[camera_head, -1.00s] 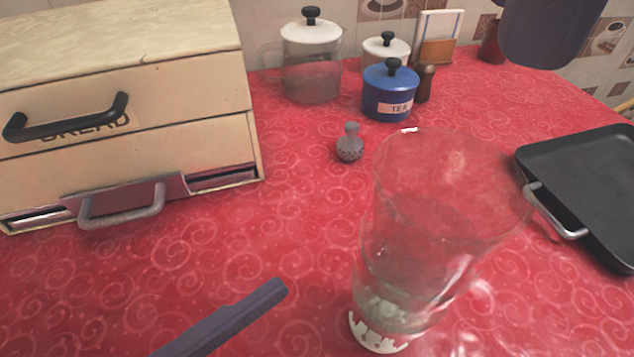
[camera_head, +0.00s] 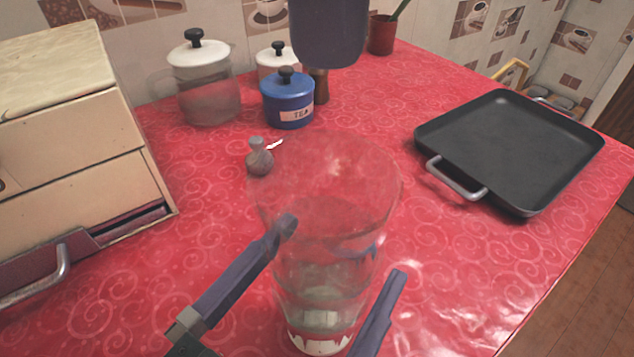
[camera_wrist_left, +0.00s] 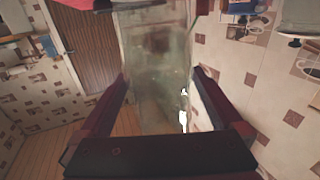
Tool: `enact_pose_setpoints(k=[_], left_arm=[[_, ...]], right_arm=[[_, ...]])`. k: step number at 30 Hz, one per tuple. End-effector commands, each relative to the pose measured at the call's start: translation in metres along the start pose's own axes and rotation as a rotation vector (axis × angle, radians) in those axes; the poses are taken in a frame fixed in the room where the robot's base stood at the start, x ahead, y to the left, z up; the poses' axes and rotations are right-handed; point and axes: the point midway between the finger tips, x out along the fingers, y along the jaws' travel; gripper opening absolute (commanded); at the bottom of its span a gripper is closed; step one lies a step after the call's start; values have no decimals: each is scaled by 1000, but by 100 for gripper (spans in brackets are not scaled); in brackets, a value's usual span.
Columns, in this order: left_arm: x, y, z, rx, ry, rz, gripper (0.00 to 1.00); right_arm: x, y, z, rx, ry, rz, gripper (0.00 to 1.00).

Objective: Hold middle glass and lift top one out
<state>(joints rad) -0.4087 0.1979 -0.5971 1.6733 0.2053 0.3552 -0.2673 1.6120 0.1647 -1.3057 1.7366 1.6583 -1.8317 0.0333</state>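A tall stack of nested clear glasses (camera_head: 330,190) stands on the red counter in the head view, with a white pattern at its foot. The boundaries between top, middle and bottom glass are hard to make out. My left gripper (camera_head: 342,250) has one finger on each side of the stack, below the wide top rim. A gap shows between the right finger and the glass. In the left wrist view the glass (camera_wrist_left: 158,70) fills the space between the fingers (camera_wrist_left: 159,78). A dark blue part, probably of my right arm, hangs at the top; no right fingers show.
A black pan (camera_head: 515,150) lies to the right. A blue tea canister (camera_head: 287,105), a lidded glass jar (camera_head: 208,90) and a small grey shaker (camera_head: 260,158) stand behind the stack. A bread box (camera_head: 70,140) is at left.

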Motion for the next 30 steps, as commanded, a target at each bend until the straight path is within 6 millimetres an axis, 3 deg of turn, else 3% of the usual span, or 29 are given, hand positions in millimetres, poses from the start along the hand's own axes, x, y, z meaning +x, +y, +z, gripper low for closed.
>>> enact_pose_setpoints(k=[2,23,30], left_arm=[[0,0,0,0,0,0,92],[0,0,0,0,0,0,13],[0,0,0,0,1,0,11]], right_arm=[[0,0,0,0,0,0,50],[0,0,0,0,0,0,50],[0,0,0,0,0,0,50]])
